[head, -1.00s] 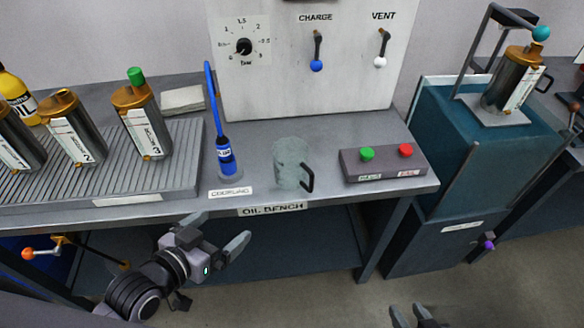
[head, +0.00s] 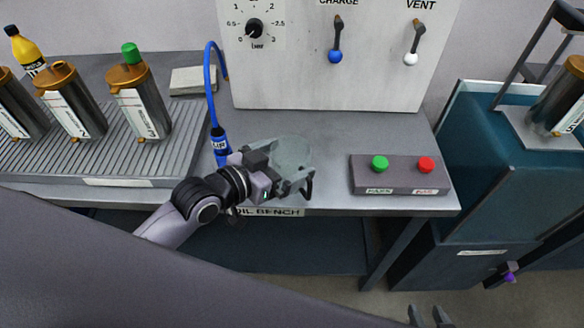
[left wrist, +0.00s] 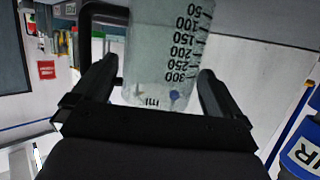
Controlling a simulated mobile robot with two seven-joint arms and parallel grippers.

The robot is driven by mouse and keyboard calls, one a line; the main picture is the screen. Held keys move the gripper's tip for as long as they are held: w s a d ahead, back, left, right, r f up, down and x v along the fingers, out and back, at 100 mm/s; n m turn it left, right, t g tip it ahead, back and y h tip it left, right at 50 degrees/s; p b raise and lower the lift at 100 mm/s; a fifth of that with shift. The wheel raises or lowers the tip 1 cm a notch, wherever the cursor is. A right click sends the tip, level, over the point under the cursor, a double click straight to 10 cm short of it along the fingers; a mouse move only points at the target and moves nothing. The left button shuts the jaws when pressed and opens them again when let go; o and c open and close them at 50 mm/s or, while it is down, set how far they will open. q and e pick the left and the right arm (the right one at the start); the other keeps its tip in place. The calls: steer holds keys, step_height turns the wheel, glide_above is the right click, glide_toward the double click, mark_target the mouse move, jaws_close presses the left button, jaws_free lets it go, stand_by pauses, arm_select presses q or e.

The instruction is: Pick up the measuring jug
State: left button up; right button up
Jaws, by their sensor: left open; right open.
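The clear measuring jug (head: 292,152) stands upright at the front of the oil bench, its dark handle at its right side. My left gripper (head: 284,168) is at the jug and partly covers it. In the left wrist view the jug (left wrist: 165,50), with black ml marks, lies between the two open fingers (left wrist: 157,72). A gap shows by the right finger. The dark handle is beside the left finger; whether they touch I cannot tell. My right gripper (head: 430,316) is open and empty at the bottom edge, low over the floor.
The blue-hosed coupling tool (head: 219,147) stands close left of my left gripper. A button box (head: 400,175) with green and red buttons is to the right. Several metal canisters (head: 72,105) are on the ribbed rack at left. A lever panel (head: 340,75) stands behind.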

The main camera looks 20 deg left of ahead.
arm_select(q)
steer(key=shift+w+d+f, duration=0.2)
steer(key=shift+w+d, duration=0.1)
steer(key=shift+w, duration=0.25)
steer(key=c, duration=0.8)
